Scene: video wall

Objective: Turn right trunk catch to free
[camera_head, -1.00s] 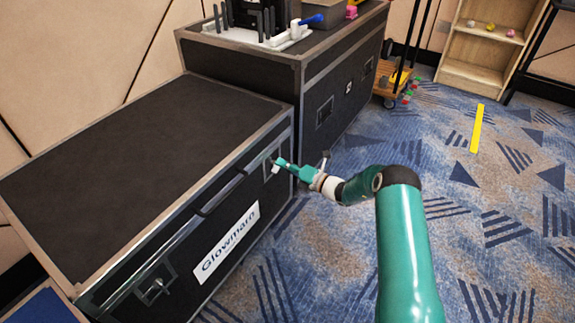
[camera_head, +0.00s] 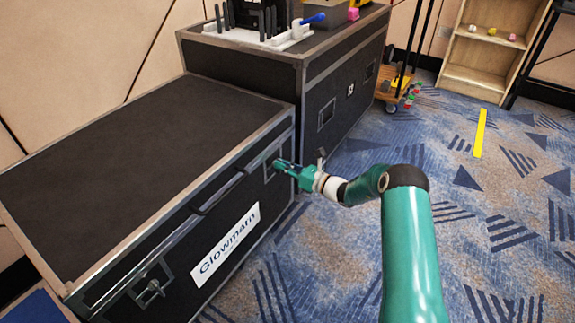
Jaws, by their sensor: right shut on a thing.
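The black trunk (camera_head: 130,160) with metal edges and a white "Glowmarn" label (camera_head: 225,244) stands at the left with its lid down. The right trunk catch (camera_head: 270,166) sits in a recessed plate near the right end of its front face. My right gripper (camera_head: 279,165) is at that plate with its fingertips shut on the catch, which they largely hide. How far the catch is turned I cannot tell. The left catch (camera_head: 153,287) shows on its own plate at the lower left of the front. My left gripper is not in view.
A second black case (camera_head: 330,95) stands behind, with a white rack (camera_head: 262,36) on top. A wooden cart (camera_head: 392,90) and a wooden shelf (camera_head: 475,80) are further back. The patterned carpet (camera_head: 510,230) at the right is open, with a yellow strip (camera_head: 479,133).

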